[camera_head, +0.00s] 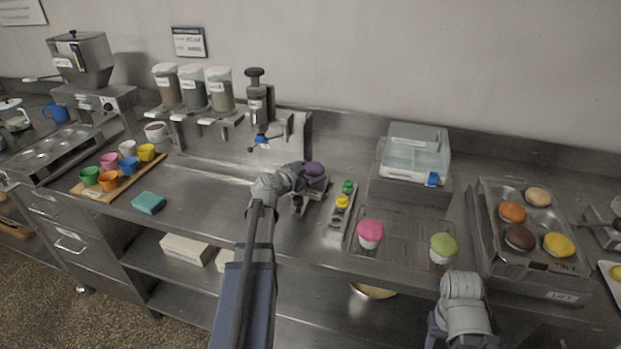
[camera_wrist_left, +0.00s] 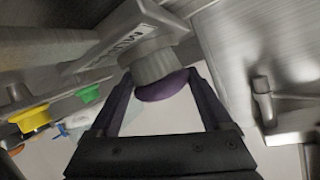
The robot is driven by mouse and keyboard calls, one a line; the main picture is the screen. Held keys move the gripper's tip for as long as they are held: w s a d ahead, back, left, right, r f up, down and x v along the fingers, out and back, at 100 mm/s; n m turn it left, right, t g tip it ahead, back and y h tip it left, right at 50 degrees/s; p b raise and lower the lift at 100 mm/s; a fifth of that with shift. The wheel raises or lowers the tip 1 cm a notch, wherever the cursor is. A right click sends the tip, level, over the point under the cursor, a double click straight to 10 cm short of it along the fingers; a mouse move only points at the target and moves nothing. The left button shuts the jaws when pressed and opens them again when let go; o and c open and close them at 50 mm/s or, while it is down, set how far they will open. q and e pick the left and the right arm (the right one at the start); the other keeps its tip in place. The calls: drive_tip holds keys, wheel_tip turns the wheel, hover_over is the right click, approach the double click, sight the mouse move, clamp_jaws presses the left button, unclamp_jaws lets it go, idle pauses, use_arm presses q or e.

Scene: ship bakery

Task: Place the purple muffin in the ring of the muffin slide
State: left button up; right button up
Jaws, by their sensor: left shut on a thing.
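The purple muffin (camera_head: 315,169) is at the middle of the counter, purple top up, at the small metal muffin slide (camera_head: 311,187). In the left wrist view the muffin (camera_wrist_left: 168,88) shows its purple top and pale ribbed cup. The cup meets the labelled block of the slide (camera_wrist_left: 125,38); I cannot tell whether it sits inside the ring, which is hidden. My left gripper (camera_wrist_left: 163,82) is shut on the muffin, one finger on each side. It also shows in the head view (camera_head: 303,177). My right arm shows at the bottom right, its fingers out of sight.
Right of the slide stands a narrow holder (camera_head: 338,218) with yellow and green pieces. A pink muffin (camera_head: 370,233) and a green muffin (camera_head: 443,247) stand on a wire rack (camera_head: 405,228). Dispensers stand behind. The counter left of my left arm is mostly clear, with a teal sponge (camera_head: 149,202).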

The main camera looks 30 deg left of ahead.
use_arm(q)
drive_tip(key=shift+r, duration=0.1)
drive_tip(key=o, duration=0.5)
drive_tip(key=shift+f, duration=0.2)
drive_tip(key=shift+o, duration=1.4)
drive_tip(key=shift+r, duration=0.15)
drive_tip(key=shift+s+r, duration=0.2)
drive_tip(key=shift+s, duration=0.1)
drive_tip(key=p+v, duration=0.4)
drive_tip(key=v, duration=0.7)
drive_tip(key=shift+s, duration=0.25)
